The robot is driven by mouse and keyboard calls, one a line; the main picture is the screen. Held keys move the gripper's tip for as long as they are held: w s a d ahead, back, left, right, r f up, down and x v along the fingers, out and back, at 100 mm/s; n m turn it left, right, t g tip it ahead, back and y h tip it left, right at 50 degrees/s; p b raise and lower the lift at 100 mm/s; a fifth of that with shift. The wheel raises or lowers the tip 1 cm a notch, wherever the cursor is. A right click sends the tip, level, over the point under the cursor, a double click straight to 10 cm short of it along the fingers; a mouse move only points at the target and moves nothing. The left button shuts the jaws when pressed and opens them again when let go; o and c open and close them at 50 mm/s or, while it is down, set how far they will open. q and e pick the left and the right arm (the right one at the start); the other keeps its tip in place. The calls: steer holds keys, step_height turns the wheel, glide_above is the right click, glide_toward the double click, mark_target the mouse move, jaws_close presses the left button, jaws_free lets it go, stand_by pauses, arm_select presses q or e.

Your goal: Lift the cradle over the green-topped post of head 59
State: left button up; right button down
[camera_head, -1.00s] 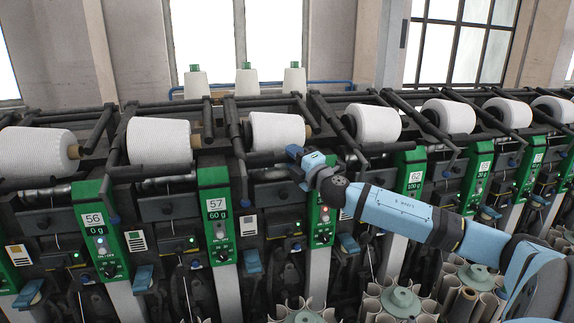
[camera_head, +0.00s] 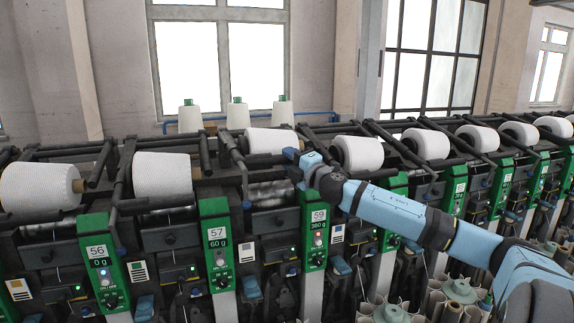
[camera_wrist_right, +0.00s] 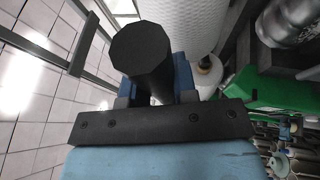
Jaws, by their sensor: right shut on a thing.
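The green-topped post of head 59 (camera_head: 318,238) shows its 59 label and 380 g display. My right gripper (camera_head: 302,162) is just above and behind the top of this post. It is shut on the dark cradle handle; in the right wrist view the black round end of the cradle handle (camera_wrist_right: 143,58) stands between the fingers. The white yarn package (camera_head: 270,141) of this cradle sits higher than the packages of heads 56 and 57. It also shows beside the handle in the right wrist view (camera_wrist_right: 185,25). The fingertips are mostly hidden. My left gripper is not in view.
The post of head 57 (camera_head: 217,245) and the post of head 56 (camera_head: 103,265) stand to the left. A yarn package (camera_head: 358,153) sits close right of my gripper. White cones (camera_head: 238,115) stand behind. Open air lies above the machine.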

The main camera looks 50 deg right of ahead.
steer(key=shift+f, duration=0.25)
steer(key=c, duration=0.9)
jaws_free()
steer(key=shift+s, duration=0.1)
steer(key=shift+s+a+f+b, duration=0.1)
steer(key=shift+s+f+b, duration=0.2)
steer(key=shift+s+b, duration=0.1)
steer(key=b+v, duration=0.1)
steer(key=v, duration=1.1)
steer(key=shift+s, duration=0.45)
steer(key=shift+r, duration=0.1)
